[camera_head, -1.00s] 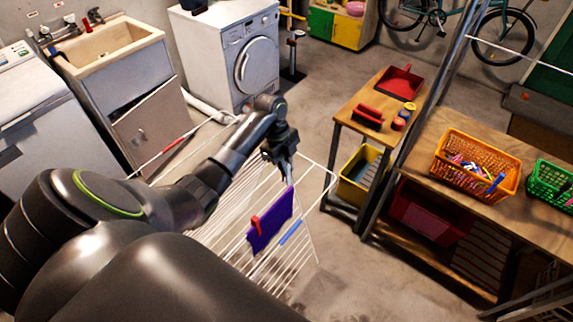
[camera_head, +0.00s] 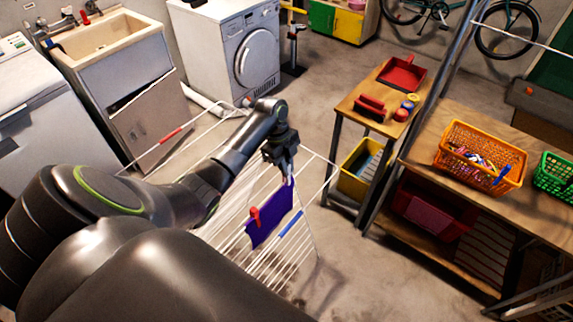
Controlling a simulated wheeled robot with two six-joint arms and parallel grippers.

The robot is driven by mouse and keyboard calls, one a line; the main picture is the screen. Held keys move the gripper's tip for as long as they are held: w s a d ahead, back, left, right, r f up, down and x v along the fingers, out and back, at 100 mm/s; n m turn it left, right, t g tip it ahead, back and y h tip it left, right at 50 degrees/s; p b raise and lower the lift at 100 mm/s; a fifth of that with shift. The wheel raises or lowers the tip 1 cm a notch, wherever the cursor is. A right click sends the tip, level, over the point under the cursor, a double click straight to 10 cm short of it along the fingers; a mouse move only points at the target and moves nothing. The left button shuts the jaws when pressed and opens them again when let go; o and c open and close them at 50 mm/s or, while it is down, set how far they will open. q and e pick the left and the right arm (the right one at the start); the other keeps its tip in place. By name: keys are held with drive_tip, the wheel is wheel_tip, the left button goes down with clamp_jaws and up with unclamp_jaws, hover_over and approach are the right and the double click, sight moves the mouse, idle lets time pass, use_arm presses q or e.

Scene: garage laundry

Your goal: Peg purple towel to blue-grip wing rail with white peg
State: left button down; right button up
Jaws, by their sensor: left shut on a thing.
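The purple towel (camera_head: 270,219) hangs at the near right part of the white drying rack. A red peg (camera_head: 254,218) sits on its left upper edge. A blue grip (camera_head: 291,223) marks a rail just right of the towel. My left gripper (camera_head: 287,174) points down at the towel's upper right corner. It is shut on a small pale thing, seemingly the white peg (camera_head: 290,181), mostly hidden by the fingers. I cannot tell whether the peg clasps the towel and rail. My right gripper is not in view.
A red-grip wing rail (camera_head: 171,135) is on the rack's far left side. An orange basket (camera_head: 480,183) with pegs and a green basket (camera_head: 555,177) stand on the right bench. A yellow bin (camera_head: 352,184) stands right of the rack. My arm covers the rack's near left.

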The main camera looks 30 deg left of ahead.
use_arm(q)
drive_tip(key=shift+a+b+x, duration=0.25)
drive_tip(key=shift+b+x, duration=0.4)
drive_tip(key=shift+x, duration=0.4)
drive_tip(key=shift+a+b+x, duration=0.25)
drive_tip(key=shift+b+x, duration=0.4)
drive_tip(key=shift+x, duration=0.45)
drive_tip(key=shift+f+b, duration=0.3)
drive_tip(key=shift+f, duration=0.35)
drive_tip(key=c, duration=1.3)
unclamp_jaws()
drive_tip(key=shift+c, duration=0.2)
drive_tip(key=shift+r, duration=0.15)
drive_tip(key=v, duration=1.7)
drive_tip(key=shift+a, duration=0.15)
drive_tip(key=shift+w, duration=0.1)
